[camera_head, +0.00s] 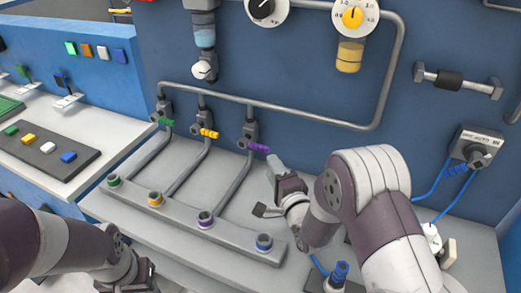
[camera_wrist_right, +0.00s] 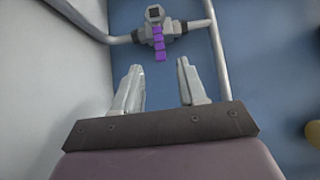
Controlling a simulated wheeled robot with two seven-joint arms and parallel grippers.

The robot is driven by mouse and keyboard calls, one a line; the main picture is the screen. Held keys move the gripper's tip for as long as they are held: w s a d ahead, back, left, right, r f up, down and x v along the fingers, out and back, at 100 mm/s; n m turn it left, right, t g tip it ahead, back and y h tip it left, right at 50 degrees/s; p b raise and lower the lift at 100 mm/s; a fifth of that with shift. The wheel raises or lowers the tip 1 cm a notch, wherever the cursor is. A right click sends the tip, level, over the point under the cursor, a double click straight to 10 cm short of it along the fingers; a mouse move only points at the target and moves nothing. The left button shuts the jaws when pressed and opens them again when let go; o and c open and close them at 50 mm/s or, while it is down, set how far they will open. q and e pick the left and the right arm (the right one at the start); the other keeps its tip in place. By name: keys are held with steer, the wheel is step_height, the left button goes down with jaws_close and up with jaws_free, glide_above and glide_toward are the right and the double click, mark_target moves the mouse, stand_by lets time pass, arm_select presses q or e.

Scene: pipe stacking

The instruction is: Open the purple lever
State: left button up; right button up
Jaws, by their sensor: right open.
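The purple lever (camera_head: 259,147) sticks out from a grey valve on a pipe along the blue wall, in the middle of the head view. It also shows in the right wrist view (camera_wrist_right: 159,44), hanging from its valve ahead of the fingers. My right gripper (camera_head: 266,187) is open and empty, close to the lever on its lower right in the head view. In the right wrist view its two fingertips (camera_wrist_right: 160,78) are spread apart, with the lever beyond the gap and not touched. My left gripper (camera_head: 132,279) is at the bottom left, partly cut off, and its fingers are unclear.
A green lever (camera_head: 166,121) and a yellow lever (camera_head: 209,133) are on neighbouring valves to the left. Pipes run down to a grey manifold (camera_head: 235,239) with coloured rings. A blue connector (camera_head: 340,272) stands at the front. A gauge (camera_head: 353,17) is above.

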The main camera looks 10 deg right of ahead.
mark_target(261, 150)
steer(key=w, duration=0.3)
steer(key=w+a, duration=0.1)
steer(key=w, duration=0.2)
steer(key=w+a, duration=0.1)
steer(key=w, duration=0.2)
steer(key=shift+w, duration=0.25)
steer(key=shift+c, duration=0.3)
jaws_close()
